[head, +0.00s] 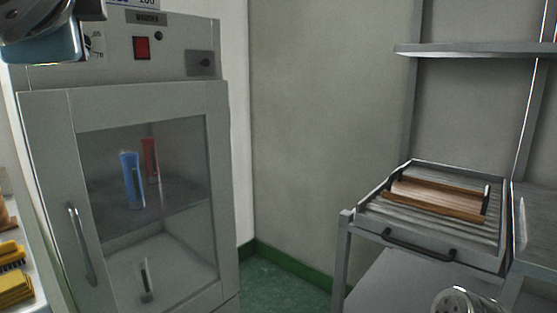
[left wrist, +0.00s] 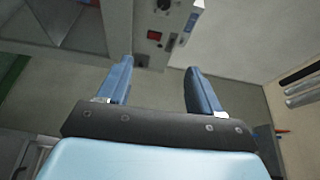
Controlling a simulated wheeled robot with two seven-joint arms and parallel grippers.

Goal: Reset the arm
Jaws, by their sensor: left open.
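My left gripper (left wrist: 160,84) shows in the left wrist view with its two blue fingers spread wide apart and nothing between them. In the head view a blue and dark part of my left arm (head: 40,35) is at the top left corner, in front of the cabinet's control panel; the fingertips cannot be made out there. The cabinet's panel with its red switch also shows beyond the fingers in the left wrist view (left wrist: 154,36).
A grey cabinet (head: 50,140) with a shut glass door holds a blue tube (head: 131,180) and a red tube (head: 150,158). Yellow brushes (head: 12,285) lie at the left edge. A slatted drawer (head: 425,240) on the right rack holds a wooden frame (head: 435,198). Green floor (head: 280,290) lies between.

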